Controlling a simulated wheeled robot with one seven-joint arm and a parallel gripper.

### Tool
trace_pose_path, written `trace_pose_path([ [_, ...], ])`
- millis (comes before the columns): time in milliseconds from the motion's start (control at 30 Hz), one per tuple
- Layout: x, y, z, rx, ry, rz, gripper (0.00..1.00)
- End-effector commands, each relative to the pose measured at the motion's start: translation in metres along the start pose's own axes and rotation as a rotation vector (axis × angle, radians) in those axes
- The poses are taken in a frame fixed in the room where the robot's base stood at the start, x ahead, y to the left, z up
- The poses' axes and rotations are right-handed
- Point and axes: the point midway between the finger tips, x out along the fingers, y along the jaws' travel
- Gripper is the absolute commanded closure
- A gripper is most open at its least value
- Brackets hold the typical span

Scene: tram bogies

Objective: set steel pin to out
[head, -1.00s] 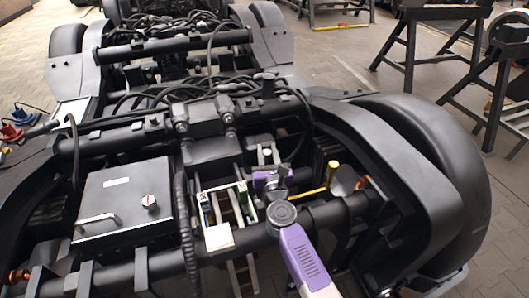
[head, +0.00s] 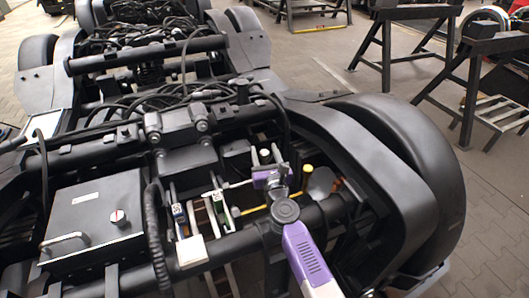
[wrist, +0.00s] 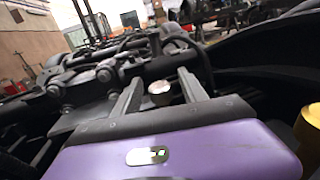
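A round, pale metal end, which looks like the steel pin's head (wrist: 160,88), shows in the wrist view between my two grey fingers. Dark gaps separate it from both fingers. My gripper (head: 265,156) has a purple body and reaches over the front cross-beams of the black bogie (head: 340,212). In the head view a small pale cap (head: 265,154) shows by the fingertips; it may be the same pin. My gripper (wrist: 160,92) is open, with no contact visible. The pin's lower part and its seat are hidden.
A yellow-topped post (head: 308,170) stands close to my gripper's right; a yellow cylinder also shows at the wrist view's right edge (wrist: 311,125). A grey box (head: 95,215) with a handle is at left. Black trestles (head: 405,45) stand on the open floor behind.

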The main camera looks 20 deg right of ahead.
Motion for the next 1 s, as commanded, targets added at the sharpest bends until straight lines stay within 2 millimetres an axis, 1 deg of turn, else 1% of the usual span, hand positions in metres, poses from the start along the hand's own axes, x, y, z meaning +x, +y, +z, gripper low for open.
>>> trace_pose_path([
  [167,-0.002,0.001,0.000,0.000,0.000,0.001,0.50],
  [267,-0.010,0.001,0.001,-0.001,0.001,0.001,0.50],
  [500,-0.048,0.001,0.001,0.000,0.002,0.002,0.50],
  [600,-0.062,0.000,0.000,0.000,0.002,0.000,0.50],
  [700,-0.071,0.000,0.000,0.000,0.001,0.001,0.50],
  [833,-0.077,0.000,0.000,0.001,0.000,0.001,0.50],
  [1000,-0.078,0.000,0.000,0.001,0.000,0.001,0.50],
])
